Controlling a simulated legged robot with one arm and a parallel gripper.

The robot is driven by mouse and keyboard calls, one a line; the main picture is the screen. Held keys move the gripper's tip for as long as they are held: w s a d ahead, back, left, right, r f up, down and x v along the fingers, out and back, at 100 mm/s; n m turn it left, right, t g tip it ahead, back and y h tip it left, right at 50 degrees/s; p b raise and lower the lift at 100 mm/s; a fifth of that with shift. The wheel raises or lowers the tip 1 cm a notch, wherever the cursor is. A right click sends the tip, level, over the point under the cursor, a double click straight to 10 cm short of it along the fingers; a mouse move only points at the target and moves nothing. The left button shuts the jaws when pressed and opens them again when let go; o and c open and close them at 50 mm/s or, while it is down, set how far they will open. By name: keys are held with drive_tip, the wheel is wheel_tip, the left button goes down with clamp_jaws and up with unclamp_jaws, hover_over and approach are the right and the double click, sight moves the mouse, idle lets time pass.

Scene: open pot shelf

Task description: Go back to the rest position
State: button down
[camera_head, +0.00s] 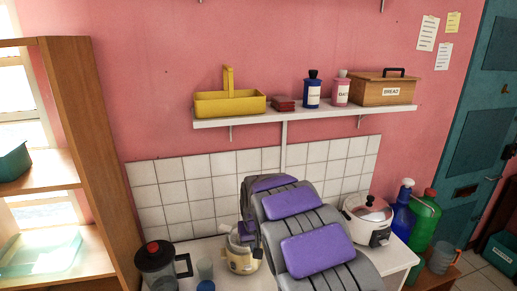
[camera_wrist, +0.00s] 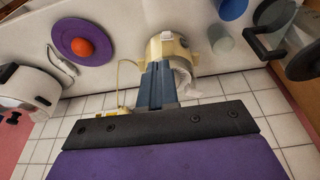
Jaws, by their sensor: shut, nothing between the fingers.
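My gripper (camera_wrist: 157,72) shows in the wrist view as two blue-grey fingers closed together, with nothing between them. They point at a cream-yellow appliance (camera_wrist: 165,46) on the counter and overlap it in the picture; I cannot tell whether they touch it. In the head view my arm with purple pads reaches forward over the counter, and the fingers are hard to make out. The cream-yellow appliance (camera_head: 240,262) stands just left of the arm there, partly hidden.
The white counter (camera_head: 205,250) holds a dark jug (camera_head: 157,265) and a red-white cooker (camera_head: 368,222). The wall shelf (camera_head: 285,115) holds a yellow caddy (camera_head: 228,103) and a bread box (camera_head: 385,92). A wooden rack (camera_head: 90,150) stands left.

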drive_tip(key=s+d+r+m+g+b, duration=0.1)
drive_tip(key=s+d+r, duration=0.3)
drive_tip(key=s+d, duration=0.55)
drive_tip(key=s+d+g+b, duration=0.1)
drive_tip(key=s+d, duration=0.1)
drive_tip(key=s, duration=0.9)
drive_tip(key=s+d+f+m+g, duration=0.1)
drive_tip(key=s+d, duration=0.1)
drive_tip(key=s, duration=1)
drive_tip(key=s+d+m+g+b, duration=0.1)
drive_tip(key=s+d, duration=0.1)
drive_tip(key=s, duration=1)
drive_tip(key=shift+s+d+f+g+h+b, duration=0.15)
drive_tip(key=shift+d+f+g+h+b, duration=0.15)
drive_tip(key=shift+d+g, duration=0.1)
drive_tip(key=c, duration=1.8)
unclamp_jaws()
drive_tip(key=shift+a, duration=0.1)
